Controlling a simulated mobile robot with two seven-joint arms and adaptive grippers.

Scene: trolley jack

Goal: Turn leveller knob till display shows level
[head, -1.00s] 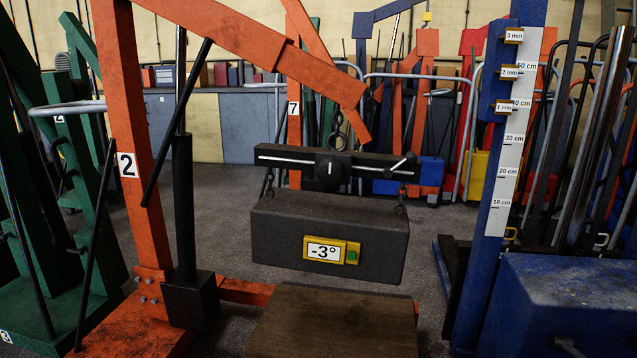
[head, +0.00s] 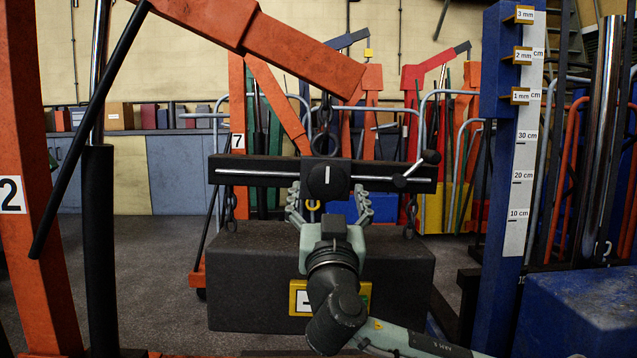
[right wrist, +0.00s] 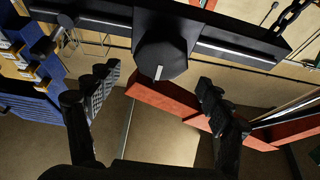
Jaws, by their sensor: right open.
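The leveller is a black bar (head: 262,174) hanging from the orange crane's hook. Its dark round knob (head: 328,181) has a white pointer mark standing upright. My right gripper (head: 329,203) is open just below and in front of the knob, its fingers spread to either side. In the right wrist view the knob (right wrist: 162,58) lies beyond the open fingertips, and I see no contact. The dark block (head: 250,258) hangs on chains below the bar. My left gripper is out of view.
A small crank handle (head: 418,168) sticks out at the bar's right end. The orange crane post (head: 30,180) stands left. A blue post with a white scale (head: 519,180) and a blue box (head: 580,310) stand right.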

